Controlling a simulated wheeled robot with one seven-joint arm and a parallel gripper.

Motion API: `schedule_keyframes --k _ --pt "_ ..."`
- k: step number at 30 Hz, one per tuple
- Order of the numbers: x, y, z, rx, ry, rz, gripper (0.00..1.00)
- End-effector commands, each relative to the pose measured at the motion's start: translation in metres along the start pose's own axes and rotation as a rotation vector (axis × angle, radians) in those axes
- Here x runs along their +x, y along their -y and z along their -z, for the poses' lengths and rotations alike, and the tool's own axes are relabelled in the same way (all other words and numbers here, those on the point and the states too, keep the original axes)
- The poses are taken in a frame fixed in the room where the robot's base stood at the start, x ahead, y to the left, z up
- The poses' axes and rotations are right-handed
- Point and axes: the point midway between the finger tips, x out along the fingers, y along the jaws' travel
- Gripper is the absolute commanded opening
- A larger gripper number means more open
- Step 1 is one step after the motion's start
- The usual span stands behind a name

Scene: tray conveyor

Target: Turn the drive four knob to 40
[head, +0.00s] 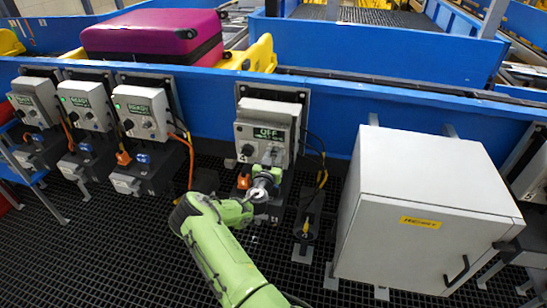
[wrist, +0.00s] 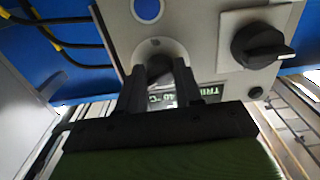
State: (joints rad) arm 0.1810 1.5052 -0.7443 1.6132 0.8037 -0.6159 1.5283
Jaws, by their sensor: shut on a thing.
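In the wrist view my gripper (wrist: 160,76) is shut on a small dark knob (wrist: 154,62) in a pale round plate. The fingers hide most of the knob, so its pointer does not show. The display (wrist: 190,100) appears upside down behind the fingers, with part of a line like "TRIP 40 °C" visible.
A larger black rotary switch (wrist: 262,45) and a blue round button (wrist: 147,10) sit near the held knob. Several similar drives showing READY (head: 82,102) stand left. A white cabinet (head: 395,210) stands right. Dark cables (head: 322,165) hang between box and cabinet.

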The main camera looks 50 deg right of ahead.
Motion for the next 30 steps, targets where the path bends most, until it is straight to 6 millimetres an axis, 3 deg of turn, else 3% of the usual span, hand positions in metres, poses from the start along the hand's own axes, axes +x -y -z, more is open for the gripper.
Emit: schedule_keyframes --k 14,30 --pt "-0.0002 0.0001 -0.0008 -0.125 0.000 0.001 0.04" --pt "-0.0004 -0.0004 -0.0008 -0.613 0.000 0.001 0.04"
